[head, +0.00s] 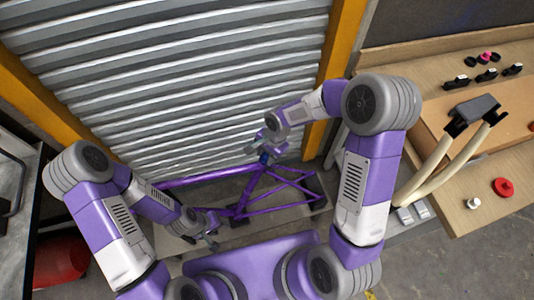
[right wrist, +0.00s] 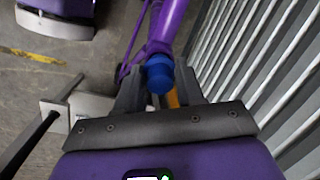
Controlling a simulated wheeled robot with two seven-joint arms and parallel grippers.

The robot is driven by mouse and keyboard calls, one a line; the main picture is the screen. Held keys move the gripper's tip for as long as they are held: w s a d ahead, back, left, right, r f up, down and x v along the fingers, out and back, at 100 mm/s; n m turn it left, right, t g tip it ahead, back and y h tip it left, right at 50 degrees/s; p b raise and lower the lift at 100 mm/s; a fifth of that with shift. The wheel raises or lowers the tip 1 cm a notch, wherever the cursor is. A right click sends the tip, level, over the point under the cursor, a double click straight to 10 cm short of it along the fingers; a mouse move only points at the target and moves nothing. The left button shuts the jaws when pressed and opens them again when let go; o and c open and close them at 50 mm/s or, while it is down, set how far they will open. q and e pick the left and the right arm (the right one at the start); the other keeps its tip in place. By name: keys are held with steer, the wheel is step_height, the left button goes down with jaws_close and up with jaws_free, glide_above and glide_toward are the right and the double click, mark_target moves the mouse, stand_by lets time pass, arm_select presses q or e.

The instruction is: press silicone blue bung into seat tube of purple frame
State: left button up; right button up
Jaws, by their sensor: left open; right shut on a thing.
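The purple frame (head: 272,210) stands low in front of the shutter in the head view. One purple tube (right wrist: 170,25) runs up to the blue bung (right wrist: 159,74) in the right wrist view. My right gripper (right wrist: 159,90) is shut on the bung, with a dark finger on each side. The bung lines up with the tube's end and looks to meet it; I cannot tell how far in it sits. In the head view the bung (head: 264,157) is a small blue spot below my right gripper. My left gripper (head: 212,232) is open, close beside the frame's lower left part.
A ribbed metal shutter (head: 180,75) with yellow posts stands behind the frame. A wooden bench (head: 500,160) at the right holds black clamps, a red knob (head: 503,187) and a white piece. A red bin (head: 62,262) stands at the lower left.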

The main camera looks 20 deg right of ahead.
steer(key=shift+a+f+b, duration=0.15)
steer(key=shift+f+b, duration=0.3)
steer(key=o, duration=1.1)
steer(key=shift+s+d+r+p, duration=0.1)
steer(key=shift+d+r+p, duration=0.2)
steer(key=shift+r, duration=0.95)
steer(key=shift+s+d+r+p, duration=0.15)
steer(key=shift+r+p, duration=0.2)
steer(key=shift+r, duration=0.85)
steer(key=shift+w+d+r+p, duration=0.1)
steer(key=shift+d+r+p, duration=0.2)
steer(key=shift+r, duration=0.95)
steer(key=shift+a, duration=0.1)
steer(key=shift+c, duration=0.3)
